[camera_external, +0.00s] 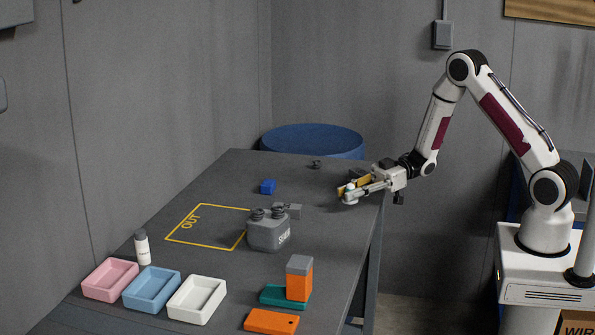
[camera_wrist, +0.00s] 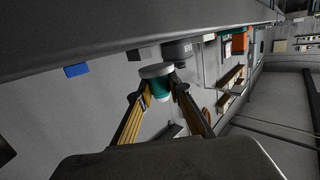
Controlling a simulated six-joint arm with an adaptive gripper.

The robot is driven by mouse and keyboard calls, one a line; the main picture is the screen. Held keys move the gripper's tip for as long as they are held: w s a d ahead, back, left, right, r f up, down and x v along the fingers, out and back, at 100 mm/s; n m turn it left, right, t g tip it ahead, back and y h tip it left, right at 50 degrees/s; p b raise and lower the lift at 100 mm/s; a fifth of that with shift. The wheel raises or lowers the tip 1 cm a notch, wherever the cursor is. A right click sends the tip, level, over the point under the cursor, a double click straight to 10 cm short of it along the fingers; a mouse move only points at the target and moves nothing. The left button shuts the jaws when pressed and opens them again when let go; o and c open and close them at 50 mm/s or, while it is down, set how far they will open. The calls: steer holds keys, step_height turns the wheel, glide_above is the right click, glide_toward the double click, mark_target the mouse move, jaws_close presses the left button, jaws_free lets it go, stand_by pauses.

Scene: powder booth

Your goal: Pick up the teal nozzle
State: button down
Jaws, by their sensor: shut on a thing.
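The teal nozzle (camera_wrist: 160,86) has a pale round disc at one end and a teal body, and it shows in the middle of the wrist view. My gripper (camera_wrist: 155,92) is shut on it, with one yellow-sided finger on each side of the teal body. In the external view my gripper (camera_external: 353,190) is low over the right part of the table, with the pale part of the nozzle (camera_external: 349,194) showing at its fingertips. I cannot tell whether the nozzle touches the table. The fingers hide part of its body.
On the dark table (camera_external: 330,230) are a blue cube (camera_external: 267,186), a grey container (camera_external: 268,232), a small dark knob (camera_external: 316,164) and a yellow OUT outline (camera_external: 183,238). Pink (camera_external: 101,286), blue (camera_external: 143,297) and white trays (camera_external: 188,308) stand front left, near stacked blocks (camera_external: 299,284).

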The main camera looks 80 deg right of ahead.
mark_target(344, 183)
steer(key=shift+r, duration=3.65)
